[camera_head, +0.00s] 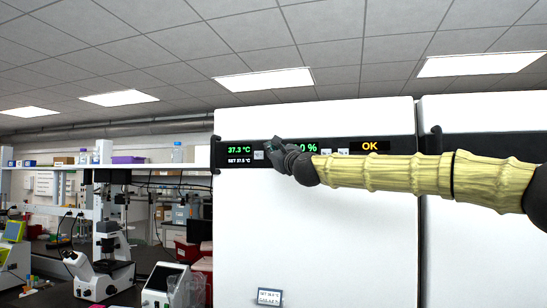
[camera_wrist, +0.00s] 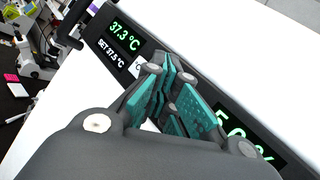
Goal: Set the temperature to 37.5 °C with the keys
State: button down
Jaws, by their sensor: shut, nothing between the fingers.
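The temperature display (camera_head: 239,150) on the dark strip of the white cabinet reads 37.3 °C, with SET 37.5 °C below it. The same display is in the wrist view (camera_wrist: 122,36), with the same readings. A small pale key (camera_head: 258,155) is just right of the display; in the wrist view it is partly hidden behind my fingertips. My gripper (camera_head: 273,146) is shut and empty, with its fingertips at the strip beside this key. In the wrist view my gripper (camera_wrist: 167,65) covers the key area. I cannot tell if it touches a key.
A second green display (camera_head: 307,148) with a % reading is partly hidden by my gripper. Small keys (camera_head: 334,152) sit to its right, then an orange OK display (camera_head: 370,146). A dark handle (camera_head: 437,140) juts out at the right. A cluttered bench with a microscope (camera_head: 98,270) is at the left.

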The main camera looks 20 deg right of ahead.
jog(key=shift+s+a+b, duration=0.5)
jog(key=shift+s+a, duration=0.2)
jog(key=shift+s, duration=0.35)
jog(key=shift+s+a+b, duration=0.5)
jog(key=shift+s+a, duration=0.2)
jog(key=shift+s, duration=0.35)
dwell(0.5)
